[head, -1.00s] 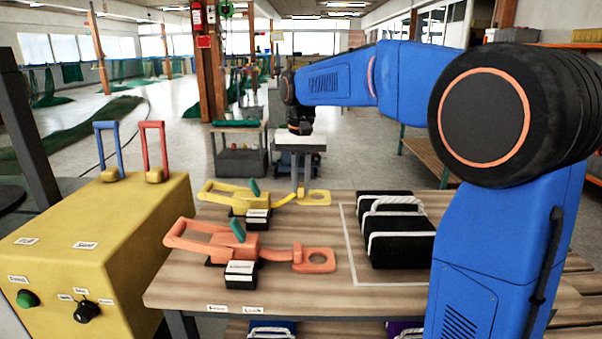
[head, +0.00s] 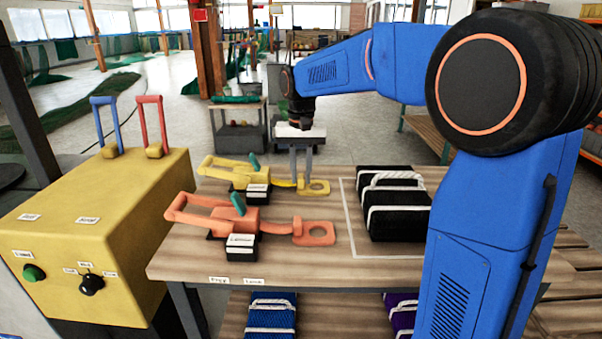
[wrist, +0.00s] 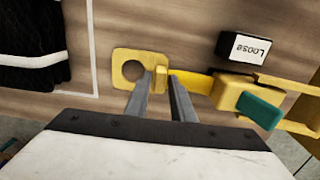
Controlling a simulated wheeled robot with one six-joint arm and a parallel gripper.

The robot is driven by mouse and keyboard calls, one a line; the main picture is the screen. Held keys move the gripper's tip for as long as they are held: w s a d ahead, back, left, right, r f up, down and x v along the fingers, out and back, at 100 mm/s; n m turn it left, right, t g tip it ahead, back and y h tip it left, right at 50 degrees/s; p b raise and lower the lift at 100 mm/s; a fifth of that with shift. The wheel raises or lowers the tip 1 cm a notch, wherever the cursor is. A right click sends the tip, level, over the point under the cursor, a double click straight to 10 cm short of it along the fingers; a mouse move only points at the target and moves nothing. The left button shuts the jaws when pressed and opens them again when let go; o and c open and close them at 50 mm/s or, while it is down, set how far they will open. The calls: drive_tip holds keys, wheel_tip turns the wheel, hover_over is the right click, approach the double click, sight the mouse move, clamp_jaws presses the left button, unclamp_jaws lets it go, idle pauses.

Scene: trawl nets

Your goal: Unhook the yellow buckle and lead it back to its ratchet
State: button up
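The yellow buckle (head: 318,188) lies on the bench, a flat plate with a round hole and a raised tab; it also shows in the wrist view (wrist: 121,66). A short yellow strap (wrist: 196,82) runs from it to the yellow ratchet (head: 238,172), which has a green lever. My gripper (head: 301,186) points down over the buckle. In the wrist view its fingers (wrist: 160,80) stand on either side of the raised tab, close to it; whether they press on it I cannot tell. A black block by the ratchet reads "Loose" (wrist: 248,47). No hook shows in the hole.
An orange ratchet (head: 222,216) with its orange buckle (head: 314,233) lies nearer. A black net bundle (head: 395,204) with white straps sits inside a white outline at right. A yellow console (head: 110,225) with blue and red levers stands left. Bare bench lies around the orange buckle.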

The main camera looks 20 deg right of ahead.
drive_tip(key=shift+o, duration=0.9)
wheel_tip(320, 180, up, 17)
drive_tip(key=shift+r, duration=0.2)
wheel_tip(320, 180, down, 18)
drive_tip(key=shift+r, duration=0.25)
idle(0.6)
